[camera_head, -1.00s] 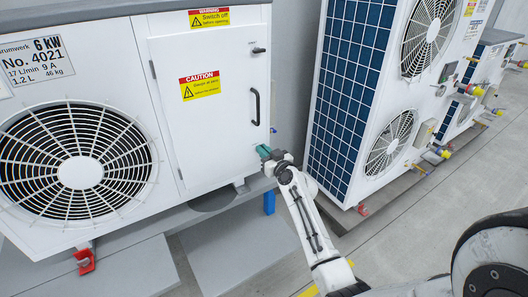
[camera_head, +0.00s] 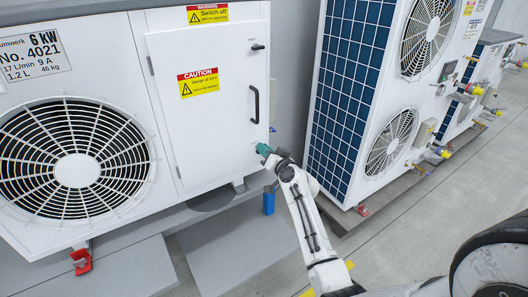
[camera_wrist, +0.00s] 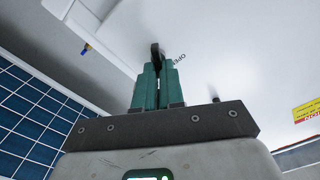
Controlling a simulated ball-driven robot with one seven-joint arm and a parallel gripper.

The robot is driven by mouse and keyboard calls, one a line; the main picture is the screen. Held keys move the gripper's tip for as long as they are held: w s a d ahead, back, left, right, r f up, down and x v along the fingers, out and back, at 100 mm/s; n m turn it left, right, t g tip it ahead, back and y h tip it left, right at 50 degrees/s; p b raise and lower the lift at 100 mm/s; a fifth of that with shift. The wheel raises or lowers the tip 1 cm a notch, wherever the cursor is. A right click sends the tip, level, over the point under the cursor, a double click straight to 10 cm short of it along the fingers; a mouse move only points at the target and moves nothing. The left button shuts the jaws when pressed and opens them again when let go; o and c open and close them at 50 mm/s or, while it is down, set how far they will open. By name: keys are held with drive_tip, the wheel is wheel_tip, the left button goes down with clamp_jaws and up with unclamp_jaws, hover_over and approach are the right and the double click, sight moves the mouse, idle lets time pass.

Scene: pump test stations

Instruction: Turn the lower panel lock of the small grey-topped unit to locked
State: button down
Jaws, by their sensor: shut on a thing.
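A dark upper lock (camera_head: 258,47) sits at the panel's right edge, above a black handle (camera_head: 254,104). My gripper (camera_head: 263,150) is at the panel's lower right edge, where its teal fingers hide the lower lock in the head view. In the wrist view the fingers (camera_wrist: 157,88) are shut on the dark lower lock (camera_wrist: 155,55), whose tip shows beyond them. The lock's exact angle is hard to tell.
A taller unit with a blue grid side (camera_head: 345,90) stands close to the right, with a gap between. A blue foot (camera_head: 268,202) is under the small unit's corner, and a red fitting (camera_head: 81,262) is at lower left. Grey floor lies in front.

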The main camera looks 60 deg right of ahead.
drive_tip(key=m, duration=0.3)
drive_tip(key=m+p, duration=0.1)
drive_tip(key=m, duration=0.3)
drive_tip(key=f+m, duration=0.1)
drive_tip(key=m, duration=0.3)
drive_tip(key=shift+s+d, duration=0.15)
drive_tip(key=shift+d, duration=0.1)
drive_tip(key=shift+m, duration=0.5)
drive_tip(key=c, duration=1.2)
unclamp_jaws()
drive_tip(key=shift+c, duration=0.2)
drive_tip(key=v, duration=1.1)
drive_tip(key=shift+p, duration=0.35)
drive_tip(key=shift+d, duration=0.15)
